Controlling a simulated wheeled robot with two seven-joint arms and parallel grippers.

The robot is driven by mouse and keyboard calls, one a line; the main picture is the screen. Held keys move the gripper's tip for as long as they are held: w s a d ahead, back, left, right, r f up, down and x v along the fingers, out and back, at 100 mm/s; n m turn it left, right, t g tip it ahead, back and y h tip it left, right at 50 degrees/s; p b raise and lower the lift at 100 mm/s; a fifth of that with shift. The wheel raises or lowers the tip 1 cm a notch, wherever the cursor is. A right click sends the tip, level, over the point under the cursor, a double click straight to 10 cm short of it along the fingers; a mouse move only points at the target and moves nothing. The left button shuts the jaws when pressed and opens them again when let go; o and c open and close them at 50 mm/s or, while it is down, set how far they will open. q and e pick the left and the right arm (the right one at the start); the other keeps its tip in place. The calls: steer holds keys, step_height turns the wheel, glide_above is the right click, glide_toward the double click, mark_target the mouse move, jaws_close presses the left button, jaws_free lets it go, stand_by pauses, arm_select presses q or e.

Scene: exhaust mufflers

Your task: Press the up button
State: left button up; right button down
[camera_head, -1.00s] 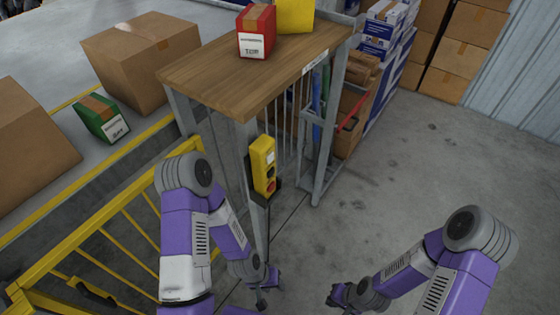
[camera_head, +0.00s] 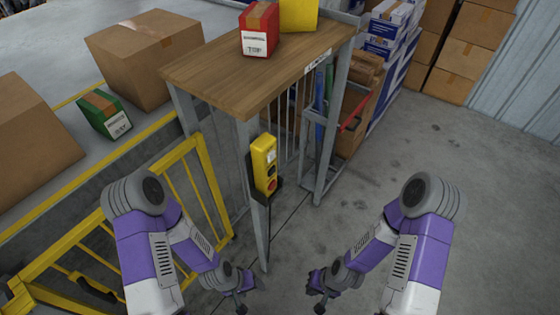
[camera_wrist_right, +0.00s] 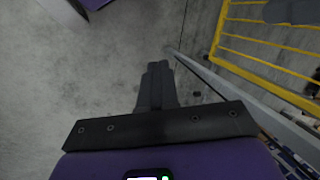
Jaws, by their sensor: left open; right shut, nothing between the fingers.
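A yellow control box (camera_head: 264,163) is mounted on the grey leg of the wooden-topped table in the head view. It has a red button (camera_head: 272,184) low on its face and darker buttons above; I cannot make out which one is the up button. My left gripper (camera_head: 246,290) is open and empty, below and left of the box. My right gripper (camera_head: 316,290) is below and right of the box, apart from it. In the right wrist view its dark fingers (camera_wrist_right: 157,75) are together with nothing between them, above bare floor.
The table (camera_head: 225,80) carries a red box (camera_head: 259,30) and a yellow box (camera_head: 299,15). A yellow gate (camera_head: 205,190) stands at the left, near my left arm. Cardboard boxes (camera_head: 145,58) lie behind it. The concrete floor at right is clear.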

mark_target(273, 156)
steer(key=w+r+m+t+y, duration=0.3)
steer(key=w+r+m, duration=0.2)
steer(key=r, duration=0.6)
steer(key=w+d+r+m+t+y, duration=0.1)
steer(key=w+r+m+t+y, duration=0.3)
steer(key=r+m, duration=0.5)
steer(key=w+r+m+t+y, duration=0.3)
steer(key=w+r+m, duration=0.3)
steer(key=r, duration=0.9)
steer(key=shift+d+r+m+y+b, duration=0.25)
steer(key=shift+m+b, duration=0.2)
steer(key=shift+m, duration=0.45)
steer(key=shift+a+f, duration=0.1)
steer(key=b+x, duration=0.1)
steer(key=x, duration=1.3)
steer(key=shift+b, duration=0.3)
steer(key=shift+w, duration=0.15)
